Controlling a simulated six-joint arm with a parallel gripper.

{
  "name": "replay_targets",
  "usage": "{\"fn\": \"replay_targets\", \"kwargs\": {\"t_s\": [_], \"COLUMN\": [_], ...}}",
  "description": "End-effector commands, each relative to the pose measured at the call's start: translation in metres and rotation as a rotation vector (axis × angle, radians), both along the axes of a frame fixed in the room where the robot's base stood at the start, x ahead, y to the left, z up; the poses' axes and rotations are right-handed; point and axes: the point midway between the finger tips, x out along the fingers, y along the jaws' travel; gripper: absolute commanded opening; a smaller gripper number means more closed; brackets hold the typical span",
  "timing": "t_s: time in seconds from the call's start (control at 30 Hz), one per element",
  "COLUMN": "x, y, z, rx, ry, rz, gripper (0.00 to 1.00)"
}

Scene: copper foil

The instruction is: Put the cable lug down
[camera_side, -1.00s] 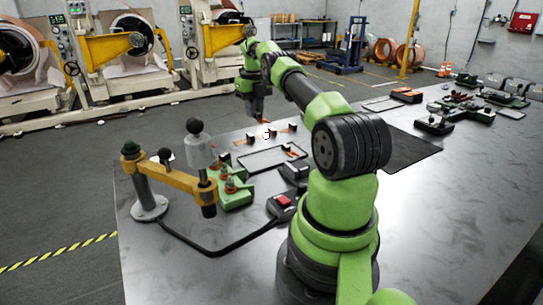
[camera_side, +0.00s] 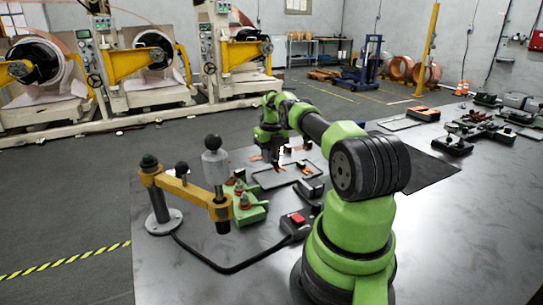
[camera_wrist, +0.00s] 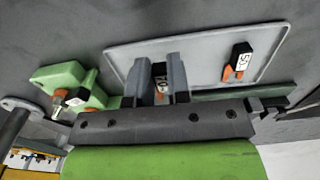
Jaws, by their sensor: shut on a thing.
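My gripper (camera_wrist: 155,80) is shut on a cable lug (camera_wrist: 159,78). The lug has a black body with a white number label and a copper-orange end, and sits between the two grey fingers in the wrist view. Behind it is a shallow grey tray (camera_wrist: 125,58). A second lug (camera_wrist: 237,60), black with a white label and an orange end, lies in the tray right of my fingers. In the side view my gripper (camera_side: 275,160) points down over the tray (camera_side: 264,184). I cannot tell whether the held lug touches the tray.
A green fixture with copper posts (camera_side: 246,207) stands left of the tray, beside a yellow lever arm (camera_side: 186,190). A box with a red button (camera_side: 297,222) and its black cable lie nearer. The front of the metal table is clear.

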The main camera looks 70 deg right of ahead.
Motion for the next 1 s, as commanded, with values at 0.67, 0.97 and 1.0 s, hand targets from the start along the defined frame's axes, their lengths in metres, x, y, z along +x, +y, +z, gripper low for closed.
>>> {"fn": "replay_targets", "kwargs": {"t_s": [0.67,0.97,1.0], "x": [0.0,0.0,0.0], "y": [0.001,0.001,0.0], "z": [-0.011,-0.008,-0.005], "rx": [0.0,-0.001,-0.001], "ry": [-0.001,-0.001,-0.001], "rz": [-0.001,-0.001,0.0], "gripper": [0.43,0.43,0.43]}}
